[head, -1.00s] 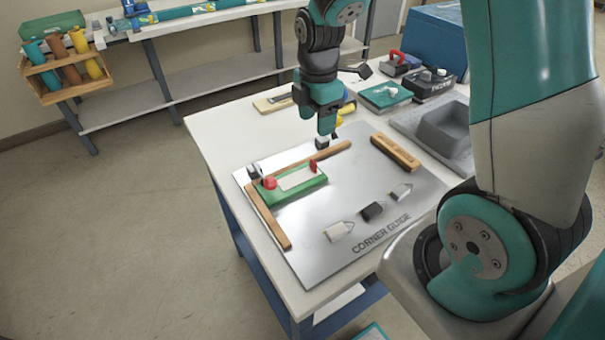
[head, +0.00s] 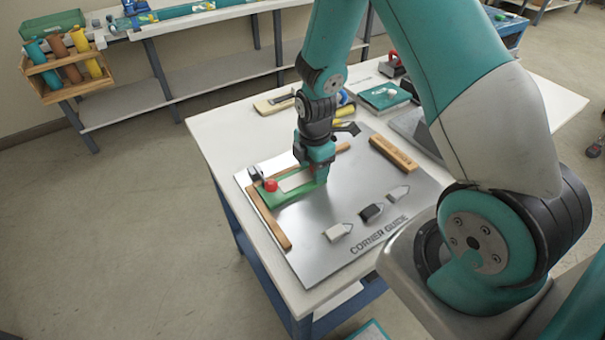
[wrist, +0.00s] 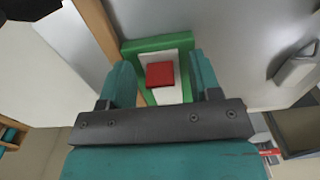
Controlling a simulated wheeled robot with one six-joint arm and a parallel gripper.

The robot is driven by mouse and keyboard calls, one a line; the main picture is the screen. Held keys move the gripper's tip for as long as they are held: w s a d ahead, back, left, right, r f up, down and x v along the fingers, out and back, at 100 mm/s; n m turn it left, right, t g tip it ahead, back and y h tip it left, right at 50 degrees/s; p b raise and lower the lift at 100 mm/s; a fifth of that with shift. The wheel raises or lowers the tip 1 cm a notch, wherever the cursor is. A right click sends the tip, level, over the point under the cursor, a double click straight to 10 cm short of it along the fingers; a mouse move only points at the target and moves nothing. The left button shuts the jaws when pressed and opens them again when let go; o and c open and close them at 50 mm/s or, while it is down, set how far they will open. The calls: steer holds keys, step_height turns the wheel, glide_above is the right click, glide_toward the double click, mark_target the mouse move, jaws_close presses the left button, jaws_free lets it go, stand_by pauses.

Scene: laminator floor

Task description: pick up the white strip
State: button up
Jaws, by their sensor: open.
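The white strip (head: 296,181) lies flat on the green block (head: 285,197) on the metal corner-guide plate. It also shows in the wrist view (wrist: 178,56). A red knob (head: 270,185) stands at the block's left end. In the wrist view a red square piece (wrist: 160,75) covers part of the strip. My gripper (head: 320,178) is over the right end of the block. Its open fingers (wrist: 161,75) show on either side of the strip and the red piece. I cannot tell whether they touch anything. My gripper hides the block's right end in the head view.
Wooden bars (head: 265,215) edge the plate (head: 325,225), and a loose wooden block (head: 393,153) lies at its right. Several small tags, including a white one (head: 337,232) and a black one (head: 371,211), lie near the front.

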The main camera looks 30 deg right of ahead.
steer(key=c, duration=0.9)
steer(key=shift+r, duration=0.15)
steer(key=shift+r, duration=10.55)
